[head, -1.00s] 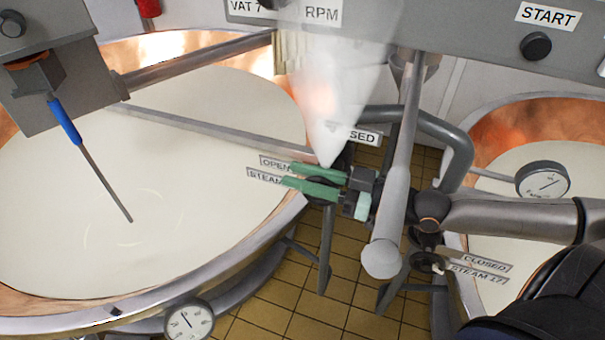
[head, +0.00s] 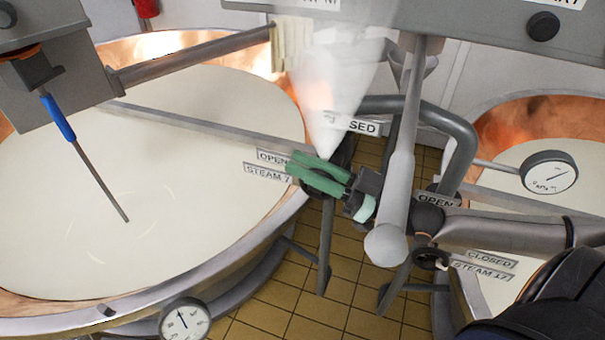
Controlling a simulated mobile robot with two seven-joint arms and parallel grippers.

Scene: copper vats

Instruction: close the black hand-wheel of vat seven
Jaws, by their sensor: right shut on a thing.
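The black hand-wheel of vat seven (head: 343,152) is at the right rim of the left vat, beside the tags OPEN, STEAM 7 and CLOSED. It is mostly hidden by my gripper and steam. My right gripper (head: 318,172), with green fingers, is shut on its rim. A white steam plume (head: 338,85) rises from just by the wheel. Vat seven (head: 75,325) is a large copper vat full of pale liquid. My left gripper is not in view.
A grey post (head: 402,170) with a rounded end hangs close to my right gripper. A second black wheel (head: 432,258), tagged STEAM 17, is lower right beside another copper vat (head: 545,112). A grey bent pipe (head: 440,115) stands behind. Tiled floor (head: 290,272) shows between the vats.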

